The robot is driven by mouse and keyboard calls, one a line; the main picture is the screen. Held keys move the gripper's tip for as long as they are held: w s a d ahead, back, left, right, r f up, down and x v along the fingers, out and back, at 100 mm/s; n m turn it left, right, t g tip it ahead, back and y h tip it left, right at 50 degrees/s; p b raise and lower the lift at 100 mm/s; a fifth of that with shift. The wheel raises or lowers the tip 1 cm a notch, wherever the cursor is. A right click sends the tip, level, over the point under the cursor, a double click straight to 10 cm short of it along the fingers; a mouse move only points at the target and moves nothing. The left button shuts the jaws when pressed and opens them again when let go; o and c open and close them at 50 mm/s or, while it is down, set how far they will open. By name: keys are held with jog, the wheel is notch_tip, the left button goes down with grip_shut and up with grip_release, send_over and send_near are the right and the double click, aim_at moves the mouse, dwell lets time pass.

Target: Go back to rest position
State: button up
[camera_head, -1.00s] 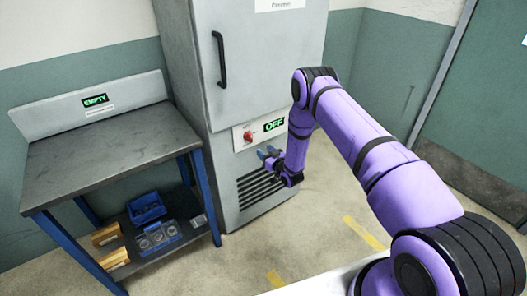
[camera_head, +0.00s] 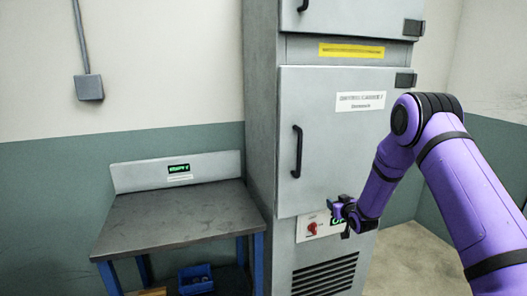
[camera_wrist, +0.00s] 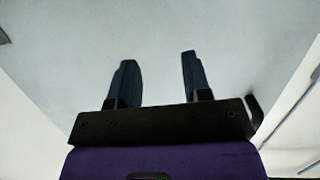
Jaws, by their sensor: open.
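My gripper (camera_head: 342,212) is at the end of my purple arm, in front of the grey cabinet (camera_head: 330,150), just right of the red knob (camera_head: 312,229). It partly covers the green-lit display (camera_head: 338,221) beside the knob. In the wrist view my gripper (camera_wrist: 158,75) has its two dark fingers apart, with nothing between them. A pale plain surface fills the view beyond the fingers. Whether the gripper touches the cabinet cannot be told.
A grey workbench (camera_head: 180,220) with blue legs stands left of the cabinet, its top bare. A blue bin (camera_head: 196,280) sits on its lower shelf. The cabinet door has a black handle (camera_head: 297,152). Open floor (camera_head: 410,265) lies to the right.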

jog(key=s+d+r+m+g+h, duration=0.1)
jog(key=s+r, duration=0.2)
jog(key=r, duration=0.6)
jog(key=s+d+r+g+h, duration=0.1)
jog(key=s+r, duration=0.2)
jog(key=r, duration=0.6)
jog(key=s+r+g+h, duration=0.1)
jog(key=s+r+g, duration=0.1)
jog(key=s+r, duration=0.85)
jog(key=s+r+m+g, duration=0.1)
jog(key=s+r+g, duration=0.1)
jog(key=s, duration=1.7)
jog(key=s+r+m+g, duration=0.1)
jog(key=s+r+g, duration=0.2)
jog(key=s, duration=1.7)
jog(key=shift+s+r+g, duration=0.15)
jog(key=shift+r+g, duration=0.15)
jog(key=shift+r, duration=0.1)
